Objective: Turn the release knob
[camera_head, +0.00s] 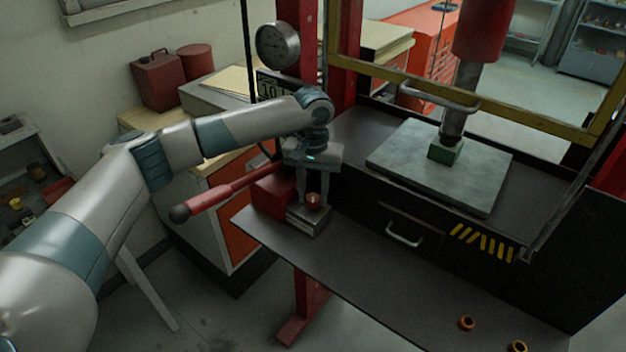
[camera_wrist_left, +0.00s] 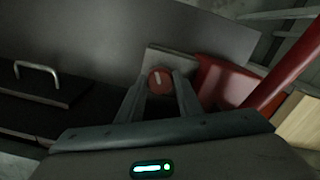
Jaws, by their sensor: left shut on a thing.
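The release knob (camera_head: 313,201) is a small round red knob on top of a grey metal block (camera_head: 308,221). The block sits beside a red pump body at the left end of the dark bench. In the left wrist view the knob (camera_wrist_left: 160,80) shows a pale line across its face. My left gripper (camera_head: 312,198) points down over the block and is shut on the knob, with one finger on each side. In the left wrist view the two fingers (camera_wrist_left: 160,92) flank the knob. My right gripper is not in view.
A red pump lever (camera_head: 225,190) with a dark ball end sticks out left of my gripper. A drawer handle (camera_head: 404,236) is to the right. A grey plate (camera_head: 440,165) lies under the press ram (camera_head: 460,100). Two small orange rings (camera_head: 467,323) lie on the front shelf.

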